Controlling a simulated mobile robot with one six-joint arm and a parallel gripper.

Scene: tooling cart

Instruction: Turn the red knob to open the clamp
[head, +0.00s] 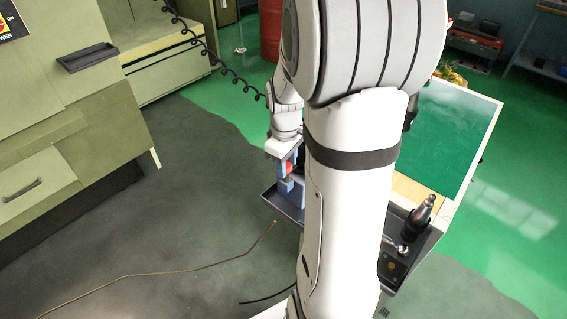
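The red knob (289,168) shows as a small red patch just under the end of my arm, left of the large white arm link. Blue parts (291,190), which look like the clamp, stand around and below it at the tray's left end. My gripper (284,158) is at the knob, pointing down; its fingers are small and hard to tell from the blue parts. I cannot tell whether it touches or grips the knob. My arm hides much of the cart behind it.
The cart has a dark tray (278,203) at its left and a green mat (445,135) on top. A dark tool holder (422,212) stands at its right front. A green machine (75,110) is at left. A coiled black cable (225,70) hangs behind my wrist.

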